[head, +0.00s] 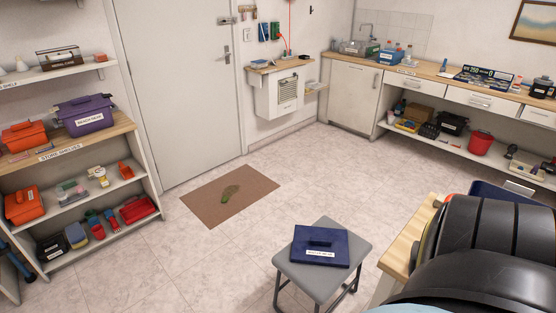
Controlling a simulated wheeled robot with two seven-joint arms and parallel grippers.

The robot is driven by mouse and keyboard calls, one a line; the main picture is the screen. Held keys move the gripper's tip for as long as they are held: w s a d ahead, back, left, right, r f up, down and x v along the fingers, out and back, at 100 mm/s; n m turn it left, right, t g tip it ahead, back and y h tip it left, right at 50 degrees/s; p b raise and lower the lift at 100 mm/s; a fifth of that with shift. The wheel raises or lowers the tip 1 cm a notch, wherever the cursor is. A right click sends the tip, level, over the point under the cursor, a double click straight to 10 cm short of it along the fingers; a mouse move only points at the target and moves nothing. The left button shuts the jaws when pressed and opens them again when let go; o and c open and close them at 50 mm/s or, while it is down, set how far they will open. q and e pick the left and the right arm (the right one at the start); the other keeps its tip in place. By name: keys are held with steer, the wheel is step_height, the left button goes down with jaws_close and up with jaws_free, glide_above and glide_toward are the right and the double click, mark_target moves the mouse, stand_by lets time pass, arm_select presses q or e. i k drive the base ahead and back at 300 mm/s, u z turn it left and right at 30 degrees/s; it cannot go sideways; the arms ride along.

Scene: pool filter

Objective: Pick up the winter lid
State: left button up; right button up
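A dark blue flat lid-like thing (320,246) with a raised handle and a white label on its front edge lies on a grey stool (300,283) at the lower middle of the head view. The label is too small to read surely, so I cannot confirm that this is the winter lid. Neither of my grippers is in view. Nothing is seen touching the dark blue thing.
Store shelves (95,195) with orange boxes and a purple case (85,115) stand at the left. A brown doormat (230,196) lies before the door. A long counter (440,75) runs along the back right. A wooden-topped surface (408,240) is right of the stool. The middle floor is clear.

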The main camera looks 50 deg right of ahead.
mark_target(317, 246)
steer(key=z, duration=0.25)
steer(key=i, duration=1.8)
steer(key=z, duration=1.75)
steer(key=i, duration=0.85)
steer(key=z, duration=0.75)
